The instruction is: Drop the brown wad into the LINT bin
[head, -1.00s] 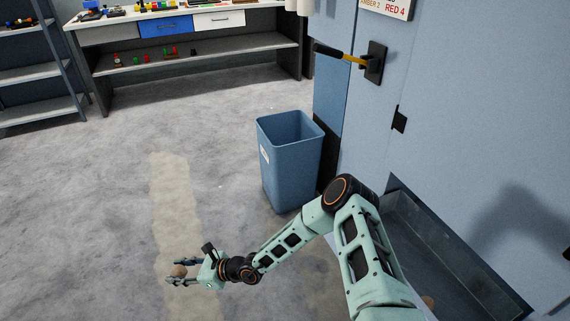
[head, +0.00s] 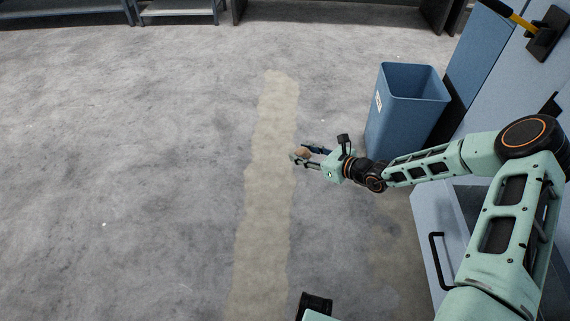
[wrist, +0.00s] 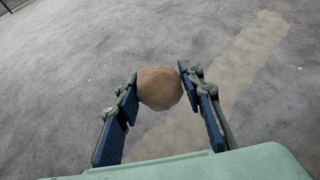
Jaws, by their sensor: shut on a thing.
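My gripper (head: 307,157) is shut on the brown wad (head: 303,153) and holds it above the floor. In the wrist view the rounded tan-brown wad (wrist: 159,88) sits between the two fingertips. The blue bin (head: 408,110) stands on the floor to the right of and behind my gripper in the head view. Its top is open and it has a small white label (head: 378,100) on its left side, too small to read. The bin is not in the wrist view. Its inside bottom is hidden.
A blue-grey cabinet or machine wall with a yellow-and-black handle (head: 524,22) stands to the right of the bin. Grey shelving (head: 178,10) is at the far back. The floor (head: 130,150) on the left is clear, with a pale strip (head: 268,190) along it.

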